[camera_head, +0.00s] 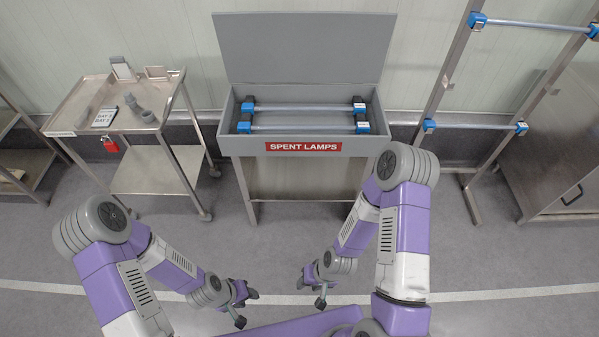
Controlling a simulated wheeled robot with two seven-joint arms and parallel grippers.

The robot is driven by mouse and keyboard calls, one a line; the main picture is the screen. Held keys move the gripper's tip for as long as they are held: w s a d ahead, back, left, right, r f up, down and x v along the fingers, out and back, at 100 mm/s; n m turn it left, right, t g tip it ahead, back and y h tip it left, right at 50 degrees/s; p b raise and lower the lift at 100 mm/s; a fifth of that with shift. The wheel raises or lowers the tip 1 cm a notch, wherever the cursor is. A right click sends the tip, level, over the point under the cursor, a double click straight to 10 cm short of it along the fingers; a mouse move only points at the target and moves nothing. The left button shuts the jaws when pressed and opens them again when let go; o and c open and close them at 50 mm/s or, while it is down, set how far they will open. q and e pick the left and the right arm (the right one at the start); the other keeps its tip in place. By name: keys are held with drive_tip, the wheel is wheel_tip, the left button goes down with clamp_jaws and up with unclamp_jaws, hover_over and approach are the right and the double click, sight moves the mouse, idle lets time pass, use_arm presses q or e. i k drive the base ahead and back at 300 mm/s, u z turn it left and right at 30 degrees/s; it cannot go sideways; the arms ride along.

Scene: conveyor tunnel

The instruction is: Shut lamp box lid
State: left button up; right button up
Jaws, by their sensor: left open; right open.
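The grey lamp box (225,147) stands on legs against the back wall, with a red "SPENT LAMPS" label (304,147) on its front. Its lid (302,52) is open and upright, leaning at the back. Two lamp tubes with blue and black end caps, a rear tube (300,107) and a front tube (300,127), lie inside the box. My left gripper (246,306) is open and empty, low in front of the box. My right gripper (310,288) is open and empty, also low in front of it. Both are well apart from the box and lid.
A metal cart (80,100) stands left of the box, with a sign card, a red padlock (111,145) and small grey parts. A metal rack (455,75) with blue-capped tubes stands at the right, beside a steel cabinet (555,150). The floor before the box is clear.

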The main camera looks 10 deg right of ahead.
sight(256, 47)
drive_tip(key=z, duration=0.35)
drive_tip(key=i, duration=1.45)
drive_tip(key=z, duration=0.1)
drive_tip(key=k, duration=0.5)
drive_tip(key=z, duration=2.35)
drive_tip(key=k, duration=1.35)
drive_tip(key=u, duration=1.65)
drive_tip(key=i, duration=0.8)
drive_tip(key=z, duration=0.05)
